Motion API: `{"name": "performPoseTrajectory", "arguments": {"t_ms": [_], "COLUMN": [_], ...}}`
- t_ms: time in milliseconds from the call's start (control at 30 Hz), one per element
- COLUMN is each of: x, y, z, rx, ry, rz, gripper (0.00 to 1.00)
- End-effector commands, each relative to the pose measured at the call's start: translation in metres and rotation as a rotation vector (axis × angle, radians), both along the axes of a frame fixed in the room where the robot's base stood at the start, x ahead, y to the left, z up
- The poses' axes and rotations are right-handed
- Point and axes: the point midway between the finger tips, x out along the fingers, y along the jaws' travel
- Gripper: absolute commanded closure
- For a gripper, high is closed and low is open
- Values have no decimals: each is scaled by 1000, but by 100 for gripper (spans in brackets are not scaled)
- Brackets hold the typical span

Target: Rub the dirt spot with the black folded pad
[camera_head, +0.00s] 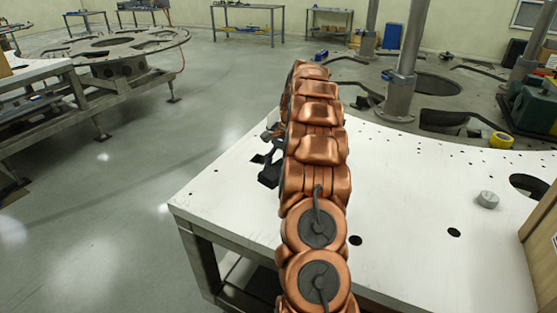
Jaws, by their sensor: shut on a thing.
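My copper-coloured arm reaches over the white plate (420,190) and hides much of its left part. My gripper (269,160) shows only in part, as dark pieces at the left side of the arm, over the plate's left part. It is shut on the black folded pad, which I cannot clearly tell apart from the dark fingers. Whether the pad touches the plate is hidden. I cannot make out the dirt spot; it may lie behind the arm or gripper.
A grey knob (487,199) stands on the plate's right part. Dark round holes (454,232) dot the plate. A brown box (542,240) stands at the right edge. A metal column (404,70) rises behind. A yellow roll (501,140) lies at the back right. Open floor lies left.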

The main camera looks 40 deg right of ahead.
Motion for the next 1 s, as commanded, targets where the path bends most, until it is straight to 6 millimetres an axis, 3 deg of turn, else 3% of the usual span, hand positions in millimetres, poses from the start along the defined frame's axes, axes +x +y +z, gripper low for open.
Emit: {"name": "performPoseTrajectory", "arguments": {"t_ms": [300,867,1000], "x": [0,0,8], "y": [2,2,16], "z": [26,27,25], "rx": [3,2,0], "ry": [3,2,1], "rz": [3,3,59], "gripper": [65,65,65]}}
